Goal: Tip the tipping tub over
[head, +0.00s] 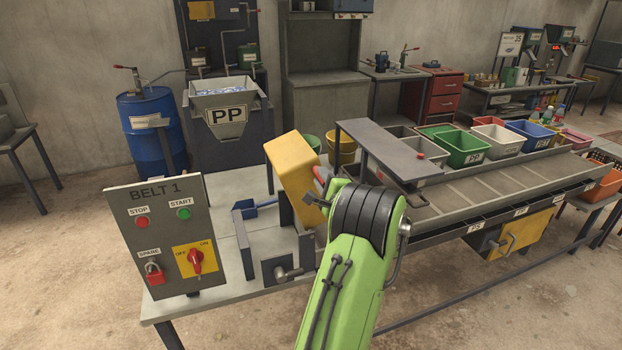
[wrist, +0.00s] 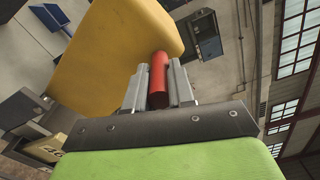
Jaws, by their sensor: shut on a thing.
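The yellow tipping tub (head: 294,164) stands tilted on dark uprights at the left end of the table, behind my arm. In the wrist view the tub (wrist: 112,55) fills the upper left, its wall at a slant. A red handle (wrist: 159,78) sticks out beside it. My gripper (wrist: 158,88) is shut on this red handle, one grey finger on each side. In the head view my green arm hides most of the gripper (head: 322,186), and a bit of red shows there. The inside of the tub is hidden.
The BELT 1 control panel (head: 164,235) stands at the front left. A blue scoop (head: 254,207) lies on the table left of the tub. A grey cover (head: 390,149) and a sorting table with several bins extend right. The floor in front is clear.

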